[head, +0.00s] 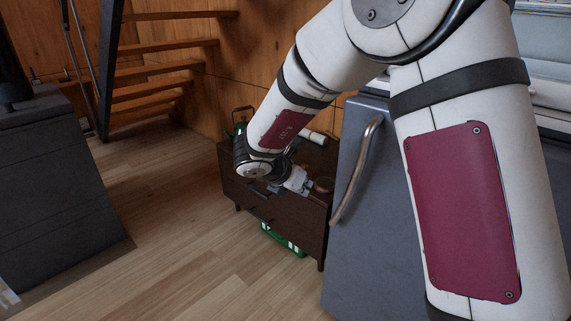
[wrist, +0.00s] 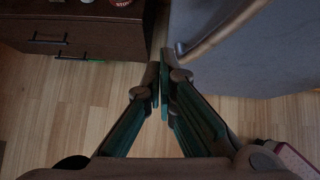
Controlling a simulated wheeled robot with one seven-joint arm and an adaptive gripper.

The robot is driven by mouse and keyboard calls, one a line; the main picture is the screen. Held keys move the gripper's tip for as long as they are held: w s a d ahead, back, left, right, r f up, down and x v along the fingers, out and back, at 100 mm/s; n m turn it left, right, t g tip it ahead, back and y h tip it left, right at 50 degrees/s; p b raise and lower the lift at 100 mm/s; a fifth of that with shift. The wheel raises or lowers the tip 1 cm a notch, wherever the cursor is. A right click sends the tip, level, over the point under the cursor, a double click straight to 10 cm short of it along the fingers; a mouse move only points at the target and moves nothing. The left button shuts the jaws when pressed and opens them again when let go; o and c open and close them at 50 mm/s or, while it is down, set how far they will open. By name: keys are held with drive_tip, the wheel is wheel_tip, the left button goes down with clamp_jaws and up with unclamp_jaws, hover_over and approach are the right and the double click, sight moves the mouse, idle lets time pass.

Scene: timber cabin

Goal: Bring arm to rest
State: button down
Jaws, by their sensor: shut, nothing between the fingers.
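My gripper (wrist: 160,88) is in the middle of the wrist view with its two fingers closed together and nothing between them. It hangs over the wooden floor, with the dark cabinet to the upper left and the grey door to the upper right. In the head view my arm reaches out bent from the upper right, and its wrist end overlaps the dark cabinet. The fingers cannot be made out clearly there.
The low dark cabinet (head: 268,207) carries several small items, and a green item (head: 281,239) shows low at its front. A grey appliance door (head: 365,205) with a curved handle (head: 355,170) stands right of it. Wooden stairs (head: 165,68) stand behind. The floor (head: 180,235) at left centre is clear.

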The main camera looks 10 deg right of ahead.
drive_tip(key=s+a+r+n+t+y, duration=0.1)
drive_tip(key=a+r+n+t+y, duration=0.55)
drive_tip(key=r+n, duration=1)
drive_tip(key=s+a+r+n+g+y, duration=0.1)
drive_tip(key=s+a+n+g+y, duration=0.25)
drive_tip(key=s+n, duration=0.5)
drive_tip(key=s+d+f+n+g+h, duration=0.1)
drive_tip(key=s+d+f+n+g, duration=0.2)
drive_tip(key=s+n, duration=0.65)
drive_tip(key=s+d+f+n+g+h, duration=0.1)
drive_tip(key=s+d+n+g, duration=0.3)
drive_tip(key=s, duration=1)
drive_tip(key=s+d+f+n+g+h, duration=0.15)
drive_tip(key=s+d+n, duration=0.45)
drive_tip(key=s, duration=0.6)
wheel_tip(320, 180, up, 26)
drive_tip(key=n+t+p, duration=0.1)
drive_tip(key=t+p, duration=0.2)
drive_tip(key=p, duration=2.1)
drive_tip(key=shift+w+a+f+t+p, duration=0.15)
drive_tip(key=shift+w+t+p, duration=0.15)
drive_tip(key=shift+w+t, duration=0.1)
drive_tip(key=shift+y, duration=0.25)
